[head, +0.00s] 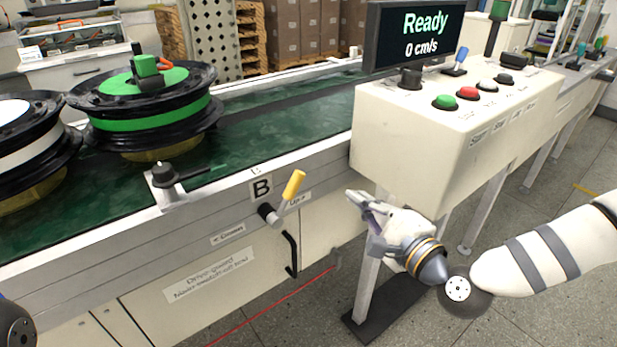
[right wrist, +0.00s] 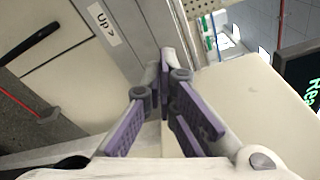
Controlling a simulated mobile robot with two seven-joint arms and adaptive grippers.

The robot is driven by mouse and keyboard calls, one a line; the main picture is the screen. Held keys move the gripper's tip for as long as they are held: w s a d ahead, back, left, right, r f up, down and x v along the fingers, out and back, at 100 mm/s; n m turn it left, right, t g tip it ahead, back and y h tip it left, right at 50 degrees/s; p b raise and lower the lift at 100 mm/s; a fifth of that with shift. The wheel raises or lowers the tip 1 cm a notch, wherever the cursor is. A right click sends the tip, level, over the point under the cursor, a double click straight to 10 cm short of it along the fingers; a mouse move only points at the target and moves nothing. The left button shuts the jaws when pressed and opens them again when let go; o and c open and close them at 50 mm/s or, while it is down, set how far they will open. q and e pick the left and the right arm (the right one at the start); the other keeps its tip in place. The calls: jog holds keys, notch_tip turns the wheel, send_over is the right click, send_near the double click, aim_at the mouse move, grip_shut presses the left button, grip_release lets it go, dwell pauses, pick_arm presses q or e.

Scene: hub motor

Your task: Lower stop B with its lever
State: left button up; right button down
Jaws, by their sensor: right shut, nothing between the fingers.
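The lever for stop B has a yellow grip (head: 293,186) on a dark round pivot on the conveyor's front side. It tilts up and right, towards the "Up" label (head: 300,199), which also shows in the right wrist view (right wrist: 104,22). The "B" plate (head: 261,188) is just above the pivot; the "Down" label (head: 228,234) is lower left. My right gripper (head: 357,198) is shut and empty, to the right of the lever and apart from it. Its fingers (right wrist: 166,62) also show in the right wrist view, where the yellow grip does not show. My left gripper is not in view.
The cream control box (head: 400,125) with buttons is close above and right of my right gripper. A black bent handle (head: 291,254) is below the lever. Spools, one green (head: 150,118), stand on the green belt (head: 270,125). A black-knobbed fitting (head: 165,180) sits at the belt's near edge.

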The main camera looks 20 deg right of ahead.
aim_at(287, 196)
jog(key=shift+r, duration=0.1)
jog(key=x, duration=1)
jog(key=shift+s, duration=0.1)
jog(key=s+a, duration=0.1)
jog(key=s+a+r+p, duration=0.1)
jog(key=a, duration=0.1)
jog(key=shift+a+r, duration=0.1)
jog(key=shift+r, duration=0.1)
jog(key=shift+w, duration=0.1)
